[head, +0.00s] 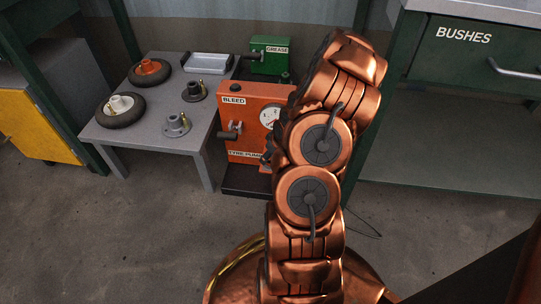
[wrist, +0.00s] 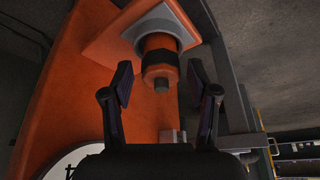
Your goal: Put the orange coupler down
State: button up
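The orange coupler (wrist: 159,64), with a black band and a grey tip, shows in the wrist view. Its far end sits in a grey ring (wrist: 160,28) on an orange surface. My gripper (wrist: 159,70) is open, with one finger on each side of the coupler and a visible gap on both sides. I see no contact. In the head view my copper arm hides most of the gripper and I cannot make out the coupler there. The arm stands in front of the orange tyre pump box (head: 248,130), marked BLEED, which has a gauge.
A grey table (head: 150,127) at the left holds two wheels (head: 122,117) (head: 138,77), two grey hubs (head: 176,128) (head: 193,96) and a light tray (head: 208,60). A green GREASE box (head: 270,64) stands behind the pump. A green BUSHES cabinet (head: 460,60) is at the right. The front left floor is clear.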

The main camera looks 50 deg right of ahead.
jog(key=p+v, duration=0.4)
jog(key=v, duration=0.8)
jog(key=s+a+r+n+g, duration=0.1)
jog(key=s+a+r+g, duration=0.1)
jog(key=a+r, duration=0.55)
jog(key=s+a+r+g, duration=0.2)
jog(key=a+r, duration=0.2)
jog(key=a, duration=0.6)
jog(key=s+a+r+g, duration=0.2)
jog(key=s+a+r, duration=0.2)
jog(key=s+a, duration=0.3)
jog(key=s+a+r+g, duration=0.1)
jog(key=s+a+r, duration=0.4)
jog(key=s+a, duration=0.3)
jog(key=shift+m+g, duration=0.3)
jog(key=shift+g, duration=0.1)
jog(key=shift+a, duration=0.1)
